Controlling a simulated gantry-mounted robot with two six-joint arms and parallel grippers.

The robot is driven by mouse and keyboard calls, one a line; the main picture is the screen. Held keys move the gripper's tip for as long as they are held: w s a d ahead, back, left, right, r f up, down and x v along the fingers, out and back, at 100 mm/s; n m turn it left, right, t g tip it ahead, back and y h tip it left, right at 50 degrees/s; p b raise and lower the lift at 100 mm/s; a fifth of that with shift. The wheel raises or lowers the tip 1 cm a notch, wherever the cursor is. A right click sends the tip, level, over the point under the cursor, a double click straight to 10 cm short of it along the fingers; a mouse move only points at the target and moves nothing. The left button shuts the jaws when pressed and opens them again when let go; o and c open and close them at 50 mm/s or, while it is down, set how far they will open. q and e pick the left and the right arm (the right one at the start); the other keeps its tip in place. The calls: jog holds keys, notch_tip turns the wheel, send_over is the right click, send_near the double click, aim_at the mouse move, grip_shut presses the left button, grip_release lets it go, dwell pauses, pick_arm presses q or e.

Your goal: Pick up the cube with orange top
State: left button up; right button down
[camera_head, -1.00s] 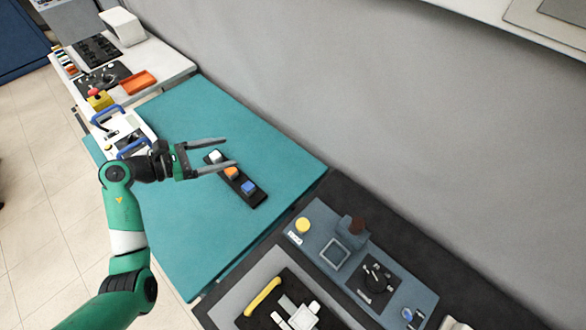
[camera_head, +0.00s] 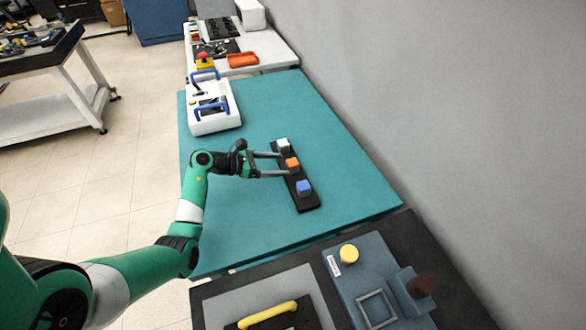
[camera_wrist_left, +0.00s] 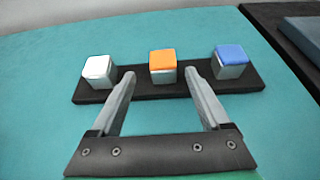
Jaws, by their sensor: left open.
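The cube with the orange top (camera_head: 293,163) sits in the middle of a black strip holder (camera_head: 308,203), between a white-topped cube (camera_head: 283,145) and a blue-topped cube (camera_head: 304,187). My left gripper (camera_head: 283,164) is open and points at the orange-topped cube. In the left wrist view, the orange-topped cube (camera_wrist_left: 163,66) stands upright just beyond and between the fingertips of my left gripper (camera_wrist_left: 160,75). The white-topped cube (camera_wrist_left: 98,72) is to its left and the blue-topped cube (camera_wrist_left: 231,62) to its right. My right gripper is out of view.
The holder lies on a teal table (camera_head: 245,220). A white box with blue handles (camera_head: 213,105) stands at its far left. A blue-grey panel with a yellow knob (camera_head: 348,253) is at the front right. A grey wall (camera_head: 440,110) bounds the right side.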

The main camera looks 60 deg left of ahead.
aim_at(287, 164)
pick_arm(q)
jog(key=shift+w+d+f+b, duration=0.1)
jog(key=shift+w+f+b, duration=0.15)
jog(key=shift+w+b, duration=0.1)
jog(key=b+x, duration=0.1)
jog(key=x, duration=0.3)
jog(key=shift+w+d+r+b, duration=0.1)
jog(key=shift+d+b, duration=0.1)
jog(key=shift+b, duration=0.2)
jog(key=shift+w, duration=0.15)
jog(key=shift+r, duration=0.1)
grip_shut()
